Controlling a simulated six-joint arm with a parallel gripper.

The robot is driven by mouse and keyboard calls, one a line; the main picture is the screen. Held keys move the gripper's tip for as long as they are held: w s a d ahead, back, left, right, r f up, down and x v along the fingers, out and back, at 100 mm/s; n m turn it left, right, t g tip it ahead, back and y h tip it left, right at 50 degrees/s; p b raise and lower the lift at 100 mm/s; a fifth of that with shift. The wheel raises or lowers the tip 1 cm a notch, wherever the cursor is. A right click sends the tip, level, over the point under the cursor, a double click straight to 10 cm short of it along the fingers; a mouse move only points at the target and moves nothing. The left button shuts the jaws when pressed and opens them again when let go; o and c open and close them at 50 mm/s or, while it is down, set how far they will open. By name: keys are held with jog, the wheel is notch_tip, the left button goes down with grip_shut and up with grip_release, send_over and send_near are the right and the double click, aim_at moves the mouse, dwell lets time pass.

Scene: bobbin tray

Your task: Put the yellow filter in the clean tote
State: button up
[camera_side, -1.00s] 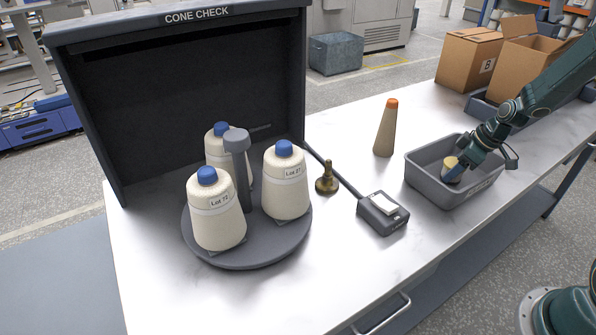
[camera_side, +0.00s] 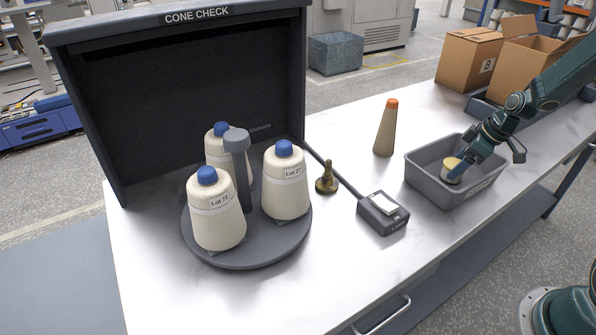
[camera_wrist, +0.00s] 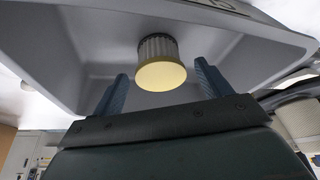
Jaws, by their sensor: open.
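The yellow filter (camera_side: 453,168) is a short pleated cylinder with a pale yellow end. The tote's front label is too small to read.
A tan cone with an orange tip (camera_side: 386,128) stands left of the tote. A small grey device (camera_side: 382,213) and a brass piece (camera_side: 326,178) lie further left. Cones stand on a round turntable (camera_side: 262,253). Cardboard boxes (camera_side: 468,58) stand behind.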

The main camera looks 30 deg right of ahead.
jog(key=v, duration=0.9)
jog(key=shift+r, duration=0.3)
jog(key=shift+s, duration=0.15)
jog(key=s+a+r+m+h, duration=0.1)
jog(key=s+a+r, duration=0.2)
jog(key=a+r, duration=0.35)
jog(key=s+a+r+m+h, duration=0.15)
jog(key=a+r, duration=0.25)
jog(key=a, duration=0.5)
jog(key=s+a+r+m, duration=0.1)
jog(key=s+a, duration=0.3)
jog(key=s, duration=0.2)
jog(key=s+a+r+m+t, duration=0.1)
jog(key=s+a+r, duration=0.1)
jog(key=s+a, duration=0.2)
jog(key=s, duration=0.3)
jog(key=shift+y, duration=0.35)
jog(key=shift+w+a, duration=0.1)
jog(key=shift+a, duration=0.05)
